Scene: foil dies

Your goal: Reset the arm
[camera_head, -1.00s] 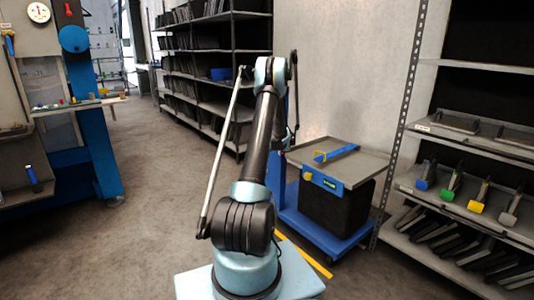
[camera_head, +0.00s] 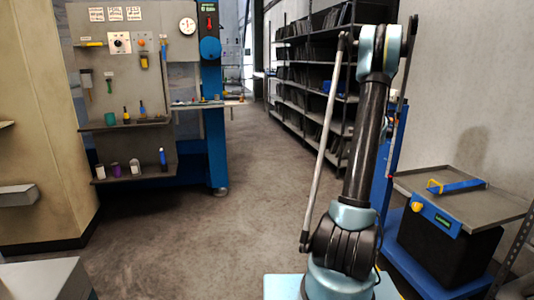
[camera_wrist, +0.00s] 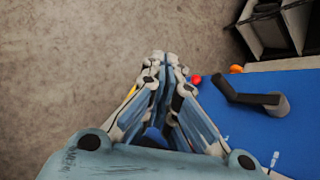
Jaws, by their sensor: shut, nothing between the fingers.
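My arm stands raised and folded in the head view, and my gripper is mostly hidden there behind the arm links. In the wrist view my gripper (camera_wrist: 165,58) is shut, with its fingertips together and nothing between them. The fingertips show against the bare floor, left of a blue surface (camera_wrist: 292,125). A black lever (camera_wrist: 245,97) on a grey post stands on that surface, to the right of the fingers. A red knob (camera_wrist: 196,80) and an orange knob (camera_wrist: 236,69) show near its edge.
A blue cart (camera_head: 440,262) with a grey top stands right of my arm, with a blue yellow-handled tool (camera_head: 460,186) on it. A dark rack (camera_head: 310,90) lines the wall behind. A tool panel (camera_head: 125,80) stands left. The floor (camera_head: 190,250) between is clear.

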